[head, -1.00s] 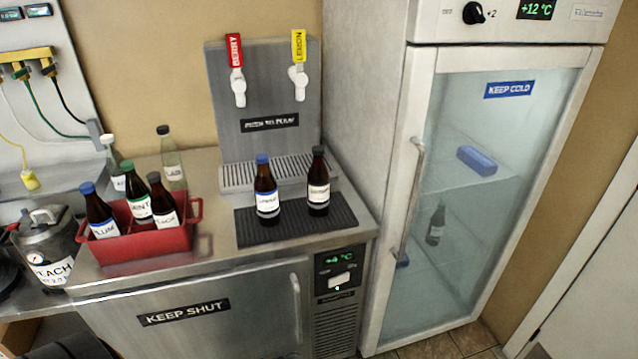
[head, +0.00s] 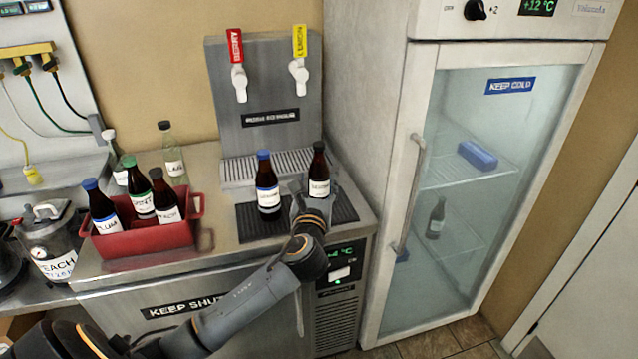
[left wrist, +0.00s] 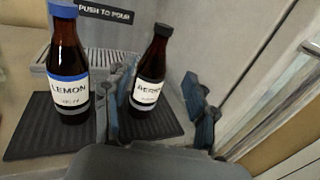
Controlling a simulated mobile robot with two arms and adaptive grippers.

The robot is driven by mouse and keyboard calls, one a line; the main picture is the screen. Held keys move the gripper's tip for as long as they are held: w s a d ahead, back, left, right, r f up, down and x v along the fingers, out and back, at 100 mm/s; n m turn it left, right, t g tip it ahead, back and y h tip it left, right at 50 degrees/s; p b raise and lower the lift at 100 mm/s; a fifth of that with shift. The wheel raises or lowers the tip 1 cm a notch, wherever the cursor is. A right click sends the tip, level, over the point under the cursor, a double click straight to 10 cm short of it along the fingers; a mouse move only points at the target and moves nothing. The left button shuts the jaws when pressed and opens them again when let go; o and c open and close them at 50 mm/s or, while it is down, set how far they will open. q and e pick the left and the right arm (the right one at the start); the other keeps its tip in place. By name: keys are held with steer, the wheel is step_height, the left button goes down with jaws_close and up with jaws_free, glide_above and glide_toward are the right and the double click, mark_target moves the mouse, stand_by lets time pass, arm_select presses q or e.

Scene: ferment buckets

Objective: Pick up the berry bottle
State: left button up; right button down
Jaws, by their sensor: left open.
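The berry bottle (head: 319,168) is dark brown with a black cap and a white label, upright on the black mat (head: 262,227) in front of the tap tower. It also shows in the left wrist view (left wrist: 151,80), where its label reads BERRY in part. My left gripper (head: 313,200) is open at the bottle's near side. In the left wrist view its two blue-grey fingers (left wrist: 160,108) stand apart, one to the left and one to the right of the bottle. I cannot tell whether either finger touches it. My right gripper is not in view.
A blue-capped lemon bottle (head: 267,180) stands on the same mat just left of the berry bottle. A red crate (head: 150,240) with several bottles stands at the counter's left. The tap tower (head: 262,90) is behind, and a glass-door fridge (head: 400,150) is close on the right.

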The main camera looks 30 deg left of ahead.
mark_target(319, 157)
arm_select(q)
steer(key=x, duration=0.6)
steer(key=shift+w, duration=0.1)
steer(key=shift+p+x, duration=0.7)
steer(key=shift+x, duration=2.15)
steer(key=shift+a+r, duration=0.1)
steer(key=shift+r, duration=0.05)
jaws_close()
steer(key=shift+r, duration=0.15)
